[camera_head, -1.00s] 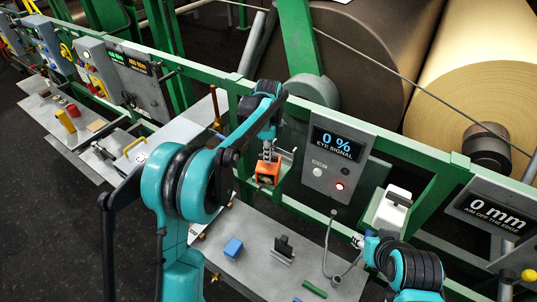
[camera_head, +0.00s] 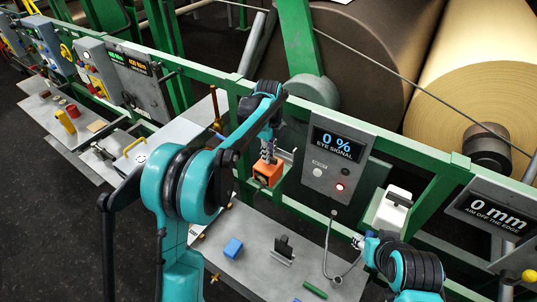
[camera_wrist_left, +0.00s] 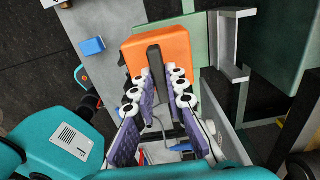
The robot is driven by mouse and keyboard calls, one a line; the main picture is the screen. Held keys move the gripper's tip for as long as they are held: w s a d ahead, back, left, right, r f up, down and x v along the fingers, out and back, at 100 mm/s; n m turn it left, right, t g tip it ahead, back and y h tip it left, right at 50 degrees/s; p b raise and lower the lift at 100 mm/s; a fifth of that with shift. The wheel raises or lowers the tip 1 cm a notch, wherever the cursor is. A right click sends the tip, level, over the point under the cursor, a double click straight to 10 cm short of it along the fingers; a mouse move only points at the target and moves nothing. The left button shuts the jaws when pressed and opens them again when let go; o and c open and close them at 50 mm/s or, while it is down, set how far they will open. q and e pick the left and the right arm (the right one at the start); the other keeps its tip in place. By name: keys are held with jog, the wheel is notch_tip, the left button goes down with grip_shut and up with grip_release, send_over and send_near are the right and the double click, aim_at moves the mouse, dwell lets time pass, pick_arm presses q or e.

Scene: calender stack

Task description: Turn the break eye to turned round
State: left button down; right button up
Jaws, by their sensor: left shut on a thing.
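The break eye, which I take to be the orange box (camera_head: 268,173), is by the green rail, left of the eye signal panel (camera_head: 338,150). My left gripper (camera_head: 268,153) comes down on it from above. In the left wrist view the orange box (camera_wrist_left: 172,50) has a dark bar on top, and the gripper's fingers (camera_wrist_left: 163,82) are closed in around that bar. A pale bracket (camera_wrist_left: 232,75) stands beside the box; I cannot tell whether they touch. The panel reads 0 % with a red lamp lit. My right gripper (camera_head: 360,242) is small at the lower right, its fingers unclear.
Below is a grey table (camera_head: 225,262) with a blue block (camera_head: 233,247), a black upright piece (camera_head: 283,247) and a green bar (camera_head: 315,290). A white box with a dark handle (camera_head: 393,210) stands right of the panel. Large rolls (camera_head: 485,85) are behind the rail.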

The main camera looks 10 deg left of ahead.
pick_arm(q)
jog(key=shift+w, duration=0.1)
jog(key=c, duration=1.5)
grip_release()
jog(key=shift+c, duration=0.2)
jog(key=shift+r, duration=0.15)
notch_tip(320, 180, up, 12)
jog(key=shift+f, duration=0.25)
